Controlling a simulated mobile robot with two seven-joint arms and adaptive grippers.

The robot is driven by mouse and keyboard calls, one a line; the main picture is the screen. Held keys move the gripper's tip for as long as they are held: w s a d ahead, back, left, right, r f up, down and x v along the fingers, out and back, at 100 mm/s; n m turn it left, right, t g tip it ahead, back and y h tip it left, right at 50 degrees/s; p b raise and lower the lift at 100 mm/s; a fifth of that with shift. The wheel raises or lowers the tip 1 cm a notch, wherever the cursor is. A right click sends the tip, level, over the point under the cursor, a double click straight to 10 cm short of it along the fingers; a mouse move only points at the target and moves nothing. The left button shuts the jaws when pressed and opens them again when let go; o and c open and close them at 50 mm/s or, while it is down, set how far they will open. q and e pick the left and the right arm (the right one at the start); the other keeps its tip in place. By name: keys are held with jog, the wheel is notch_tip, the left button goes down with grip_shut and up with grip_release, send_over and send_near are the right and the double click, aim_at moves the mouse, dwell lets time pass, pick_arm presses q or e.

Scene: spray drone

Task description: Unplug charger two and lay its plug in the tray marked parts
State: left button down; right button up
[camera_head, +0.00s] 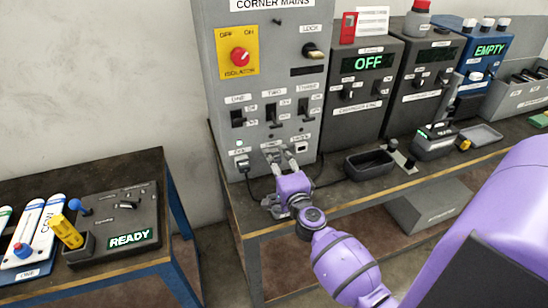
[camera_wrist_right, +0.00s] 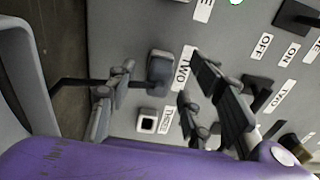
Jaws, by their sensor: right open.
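The grey mains panel (camera_head: 262,95) stands upright on the bench, with switches marked ONE, TWO and THREE. In the right wrist view a dark plug (camera_wrist_right: 160,68) sits in the panel beside the label TWO, with a dark cable running left from it. My right gripper (camera_head: 281,160) is open at the panel's lower sockets and hides that plug in the head view. In the wrist view the gripper (camera_wrist_right: 165,95) has its fingers on either side of the plug, apart from it. A black open tray (camera_head: 368,164) lies on the bench to the right; its marking cannot be read. My left gripper is not in view.
Another plug (camera_head: 243,163) sits left of my gripper, with its cable hanging down. Socket three (camera_wrist_right: 147,120) is empty. A charger showing OFF (camera_head: 366,64) stands behind the black tray. A grey shallow tray (camera_head: 481,135) lies farther right. A gap separates the left table (camera_head: 155,160).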

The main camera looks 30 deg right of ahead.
grip_shut()
dwell(0.4)
jog(key=shift+v, duration=1.1)
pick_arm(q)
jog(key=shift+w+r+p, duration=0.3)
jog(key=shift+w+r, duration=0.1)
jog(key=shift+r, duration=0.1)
pick_arm(e)
jog(key=shift+v, duration=1.9)
